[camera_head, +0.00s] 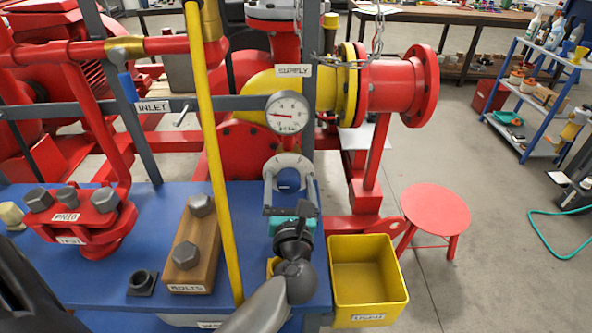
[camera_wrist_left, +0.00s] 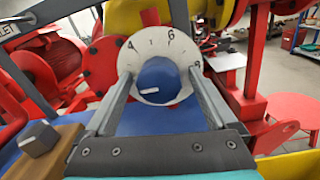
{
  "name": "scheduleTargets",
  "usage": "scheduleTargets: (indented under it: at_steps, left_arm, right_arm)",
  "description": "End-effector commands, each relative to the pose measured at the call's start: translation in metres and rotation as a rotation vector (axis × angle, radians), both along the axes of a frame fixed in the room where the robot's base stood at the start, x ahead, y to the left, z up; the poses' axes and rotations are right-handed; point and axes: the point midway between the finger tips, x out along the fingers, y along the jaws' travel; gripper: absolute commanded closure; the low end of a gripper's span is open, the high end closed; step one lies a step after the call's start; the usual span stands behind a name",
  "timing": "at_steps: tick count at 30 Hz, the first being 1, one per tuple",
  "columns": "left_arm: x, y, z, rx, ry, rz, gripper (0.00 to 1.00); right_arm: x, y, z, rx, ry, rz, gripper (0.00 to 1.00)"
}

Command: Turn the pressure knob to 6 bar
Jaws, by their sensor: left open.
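The pressure knob (camera_head: 289,181) is a blue round knob in front of a white scale plate (camera_head: 289,161), below a round gauge (camera_head: 287,113) whose needle points left. In the left wrist view the knob (camera_wrist_left: 160,76) has a white mark on its face, pointing left. The numbers 4, 6 and part of an 8 show on the scale plate (camera_wrist_left: 147,47); the lower scale is hidden. My left gripper (camera_head: 288,174) is open, one finger on each side of the knob; its fingertips (camera_wrist_left: 159,78) appear apart from it.
A yellow upright pole (camera_head: 212,140) stands left of my left gripper. A wooden block with bolts (camera_head: 191,250) and a red flange (camera_head: 80,212) are on the blue bench (camera_head: 150,200). A yellow bin (camera_head: 368,280) and red stool (camera_head: 436,208) stand to the right.

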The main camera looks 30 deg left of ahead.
Motion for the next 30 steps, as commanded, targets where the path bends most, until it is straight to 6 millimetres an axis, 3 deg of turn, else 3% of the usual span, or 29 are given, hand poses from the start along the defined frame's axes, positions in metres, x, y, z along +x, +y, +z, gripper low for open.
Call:
scheduleTargets:
  at_steps: [12, 30]
  left_arm:
    - [-0.0011, 0.0029, -0.0001, 0.0, 0.0, 0.001, 0.11]
    - [-0.0009, 0.0026, -0.0001, 0.0, 0.0, 0.0, 0.79]
  right_arm:
    - [-0.007, -0.0003, -0.0003, 0.0, 0.011, -0.001, 0.5]
    - [-0.0077, 0.0019, -0.0004, 0.002, 0.013, -0.003, 0.5]
